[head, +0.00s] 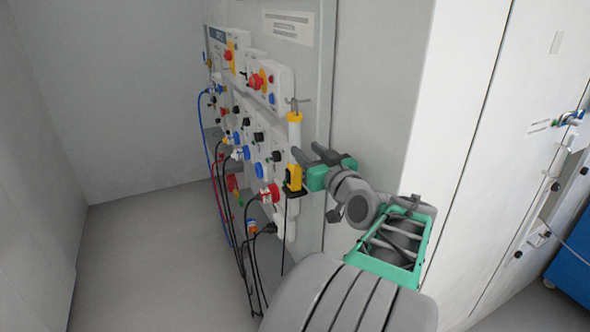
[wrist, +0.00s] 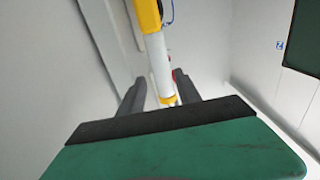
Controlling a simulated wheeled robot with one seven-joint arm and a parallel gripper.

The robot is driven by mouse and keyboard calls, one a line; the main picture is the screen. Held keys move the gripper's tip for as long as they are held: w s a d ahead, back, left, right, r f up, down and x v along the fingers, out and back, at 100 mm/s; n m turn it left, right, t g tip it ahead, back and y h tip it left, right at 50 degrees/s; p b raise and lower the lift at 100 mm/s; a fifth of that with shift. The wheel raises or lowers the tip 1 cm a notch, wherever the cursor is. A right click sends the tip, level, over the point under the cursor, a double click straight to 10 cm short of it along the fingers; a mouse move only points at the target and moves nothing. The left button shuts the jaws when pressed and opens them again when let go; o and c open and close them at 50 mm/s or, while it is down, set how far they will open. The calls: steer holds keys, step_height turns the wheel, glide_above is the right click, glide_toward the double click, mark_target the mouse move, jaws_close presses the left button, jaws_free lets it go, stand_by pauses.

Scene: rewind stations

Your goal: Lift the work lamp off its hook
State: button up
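The work lamp (head: 294,134) is a white tube with a yellow top end and a yellow handle (head: 293,180). It hangs upright from a hook (head: 294,101) at the near edge of the panel, a dark cable running down from the handle. My gripper (head: 305,152) is level with the white tube, above the handle, its fingers pointing at the lamp. In the wrist view the lamp (wrist: 158,64) lies in line with the gap between my two open fingers (wrist: 158,84), closer to the right one. Nothing is gripped. I cannot tell how deep the tube sits between the fingertips.
The grey panel (head: 325,60) carries several switches and sockets, with blue, red and black cables (head: 238,225) hanging left of the lamp. A white cabinet (head: 475,130) stands to the right, with a blue unit (head: 572,262) at far right. The floor (head: 150,250) at left is clear.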

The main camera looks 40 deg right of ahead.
mark_target(298, 143)
steer(key=p+x, duration=0.3)
steer(key=x, duration=0.3)
steer(key=shift+w, duration=0.4)
steer(key=shift+w+d+f, duration=0.1)
steer(key=shift+w+f, duration=0.05)
steer(key=shift+w, duration=0.15)
jaws_close()
stand_by(0.6)
